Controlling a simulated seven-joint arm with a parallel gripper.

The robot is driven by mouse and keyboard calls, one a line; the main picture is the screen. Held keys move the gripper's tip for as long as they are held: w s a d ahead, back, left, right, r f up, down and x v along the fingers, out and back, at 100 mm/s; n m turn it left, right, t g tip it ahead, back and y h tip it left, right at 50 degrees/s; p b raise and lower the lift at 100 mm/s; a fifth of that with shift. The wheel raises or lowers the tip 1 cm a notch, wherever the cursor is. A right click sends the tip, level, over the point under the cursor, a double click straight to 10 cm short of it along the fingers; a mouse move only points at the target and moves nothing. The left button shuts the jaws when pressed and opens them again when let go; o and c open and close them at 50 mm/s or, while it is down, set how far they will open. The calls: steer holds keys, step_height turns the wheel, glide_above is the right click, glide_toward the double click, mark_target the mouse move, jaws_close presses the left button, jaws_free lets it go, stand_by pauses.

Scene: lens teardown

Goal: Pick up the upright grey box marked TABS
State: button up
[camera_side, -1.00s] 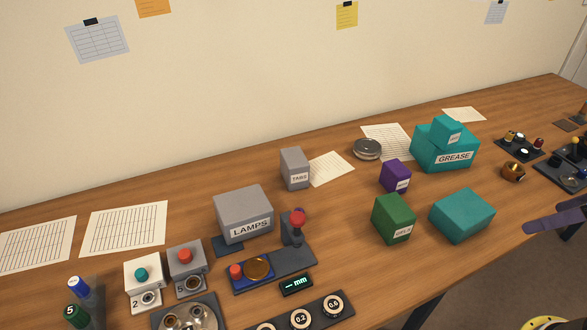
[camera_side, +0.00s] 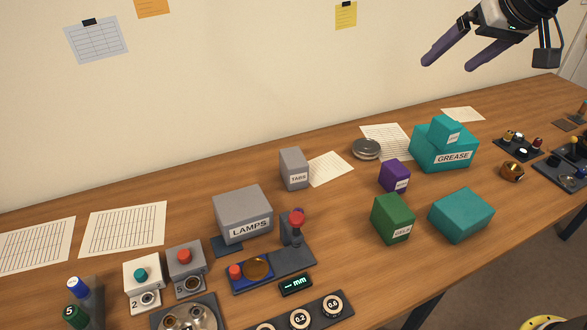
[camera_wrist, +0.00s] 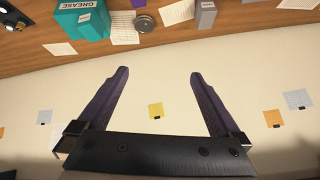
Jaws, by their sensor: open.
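The upright grey box marked TABS (camera_side: 293,169) stands on the wooden table near the wall, behind and to the right of the larger grey LAMPS box (camera_side: 243,214). In the wrist view the grey TABS box (camera_wrist: 205,15) shows at the top edge, partly cut off. My gripper (camera_side: 447,60) is at the upper right of the side view, high above the table and far to the right of the TABS box. Its two purple fingers are spread, with nothing between them; in the wrist view the fingers (camera_wrist: 160,85) point toward the table.
A teal GREASE box (camera_side: 445,150) with a smaller teal box on top, a round metal tin (camera_side: 367,149), a purple box (camera_side: 395,176), a green box (camera_side: 393,218) and a teal box (camera_side: 461,215) stand right of the TABS box. A paper sheet (camera_side: 330,168) lies beside it.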

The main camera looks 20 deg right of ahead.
steer(key=w+a+f, duration=0.2)
steer(key=w+a, duration=0.1)
steer(key=w, duration=0.3)
steer(key=w+a+f, duration=0.2)
steer(key=w, duration=0.3)
steer(key=n+g, duration=0.1)
steer(key=g, duration=0.1)
glide_above(295, 161)
steer(key=s+d, duration=0.3)
steer(key=s, duration=0.1)
step_height(295, 161, down, 14)
steer(key=shift+n+g, duration=0.5)
steer(key=shift+g, duration=0.1)
steer(key=w+a+f, duration=0.1)
steer(key=f, duration=0.4)
steer(key=w+a+f, duration=0.1)
steer(key=f, duration=0.4)
steer(key=w+a+f, duration=0.1)
steer(key=f, duration=0.4)
steer(key=shift+w+x, duration=0.1)
steer(key=shift+x, duration=1.45)
steer(key=shift+w+x, duration=0.15)
steer(key=shift+x, duration=1.4)
steer(key=shift+r, duration=0.1)
steer(key=c, duration=1.3)
steer(key=shift+c, duration=1)
